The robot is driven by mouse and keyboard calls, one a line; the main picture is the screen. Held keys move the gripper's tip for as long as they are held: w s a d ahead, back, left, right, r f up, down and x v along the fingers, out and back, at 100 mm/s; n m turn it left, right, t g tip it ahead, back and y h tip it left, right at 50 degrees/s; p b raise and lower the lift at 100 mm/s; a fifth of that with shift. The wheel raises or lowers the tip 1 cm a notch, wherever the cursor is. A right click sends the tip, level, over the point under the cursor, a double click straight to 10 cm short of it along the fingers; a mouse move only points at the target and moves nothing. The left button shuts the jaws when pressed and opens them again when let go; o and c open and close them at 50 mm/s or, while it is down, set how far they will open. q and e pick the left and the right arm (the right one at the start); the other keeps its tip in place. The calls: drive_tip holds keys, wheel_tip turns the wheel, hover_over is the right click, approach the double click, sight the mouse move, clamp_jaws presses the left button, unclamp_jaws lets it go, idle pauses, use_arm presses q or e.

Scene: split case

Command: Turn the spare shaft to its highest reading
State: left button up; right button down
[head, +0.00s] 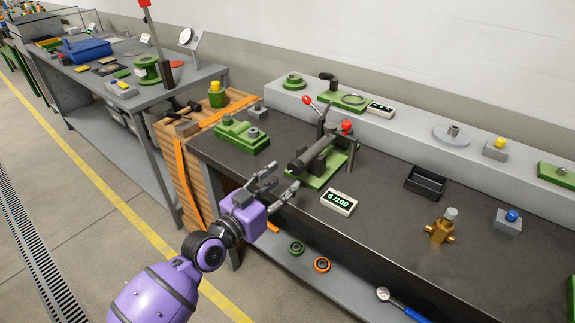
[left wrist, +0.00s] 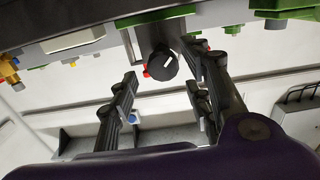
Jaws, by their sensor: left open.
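A dark grey shaft (head: 308,158) lies in a green-based fixture (head: 325,178) near the bench's front edge, its round end facing my left gripper. No label shows it as the spare one. A small display (head: 339,201) beside it reads what looks like 6/100. My left gripper (head: 284,179) is open and empty, just in front of the shaft's end and apart from it. In the left wrist view the shaft's dark round end (left wrist: 160,66), with a white mark and a red part at its side, shows beyond and between the open fingers (left wrist: 165,88). My right gripper is not in view.
A lever with a red knob (head: 309,100) stands up from the fixture. A green block (head: 242,136) is to its left, a black tray (head: 425,182) and brass valve (head: 440,227) to its right. A second display (head: 380,109) sits on the raised back shelf.

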sight(295, 172)
use_arm(q)
drive_tip(key=shift+w+d+r, duration=0.1)
drive_tip(key=shift+w+r, duration=0.05)
drive_tip(key=shift+r, duration=0.2)
drive_tip(key=shift+w+d, duration=0.2)
drive_tip(key=shift+d, duration=0.1)
drive_tip(key=x, duration=0.6)
drive_tip(key=shift+w+d, duration=0.2)
drive_tip(key=shift+d, duration=0.1)
drive_tip(key=c, duration=1.1)
